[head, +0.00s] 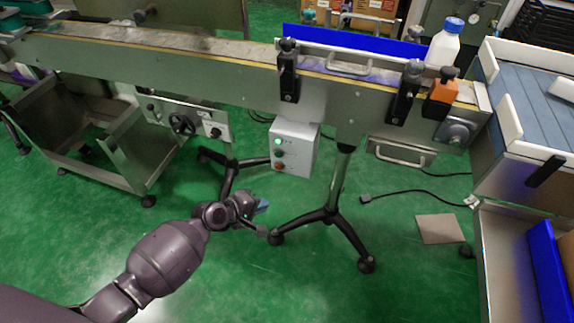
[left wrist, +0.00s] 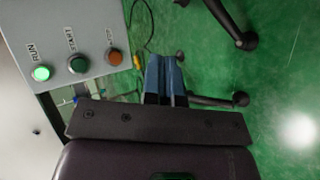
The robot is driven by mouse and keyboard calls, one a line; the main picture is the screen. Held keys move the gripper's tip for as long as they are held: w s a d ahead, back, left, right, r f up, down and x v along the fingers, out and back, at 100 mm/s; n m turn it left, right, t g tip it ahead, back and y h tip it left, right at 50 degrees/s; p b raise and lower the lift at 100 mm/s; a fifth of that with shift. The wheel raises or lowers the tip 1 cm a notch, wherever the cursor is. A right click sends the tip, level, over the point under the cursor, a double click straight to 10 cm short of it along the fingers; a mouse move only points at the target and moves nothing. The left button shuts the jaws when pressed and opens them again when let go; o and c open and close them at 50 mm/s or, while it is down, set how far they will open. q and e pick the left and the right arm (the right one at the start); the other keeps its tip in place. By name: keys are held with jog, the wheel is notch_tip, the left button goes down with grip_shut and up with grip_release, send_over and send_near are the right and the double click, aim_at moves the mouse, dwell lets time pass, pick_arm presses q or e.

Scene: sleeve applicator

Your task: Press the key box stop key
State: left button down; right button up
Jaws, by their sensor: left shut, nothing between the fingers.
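The key box (head: 301,150) is a pale grey box hanging under the conveyor. Its face carries a lit green RUN lamp (left wrist: 41,73), a dark green START key (left wrist: 78,65) and an orange-red stop key (left wrist: 115,57). In the head view the stop key (head: 279,166) is the lowest of the three. My left gripper (head: 263,205) is below the box in the head view, apart from it. In the left wrist view its blue fingers (left wrist: 165,68) are together and empty, to the right of the stop key. My right gripper is not in view.
The conveyor (head: 200,64) spans above, with a white bottle (head: 444,42) at its right end. A black-footed stand (head: 330,214) is right of my left gripper. A grey cart (head: 95,150) stands left. Green floor is open in front.

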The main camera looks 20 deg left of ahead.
aim_at(279, 167)
pick_arm(q)
jog(key=shift+w+d+n, duration=0.2)
jog(key=shift+w+n, duration=0.1)
jog(key=shift+w, duration=0.35)
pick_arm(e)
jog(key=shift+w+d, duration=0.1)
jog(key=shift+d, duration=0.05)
pick_arm(q)
jog(key=shift+w, duration=0.1)
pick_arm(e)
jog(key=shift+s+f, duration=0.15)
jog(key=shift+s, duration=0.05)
pick_arm(q)
jog(key=w+b, duration=0.2)
jog(key=w, duration=0.6)
jog(key=shift+w+d+b, duration=0.15)
jog(key=shift+w+b, duration=0.15)
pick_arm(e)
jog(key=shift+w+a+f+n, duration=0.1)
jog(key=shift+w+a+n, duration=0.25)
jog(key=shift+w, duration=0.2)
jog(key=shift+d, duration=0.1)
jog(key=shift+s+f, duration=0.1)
pick_arm(q)
jog(key=shift+w, duration=0.1)
dwell(0.6)
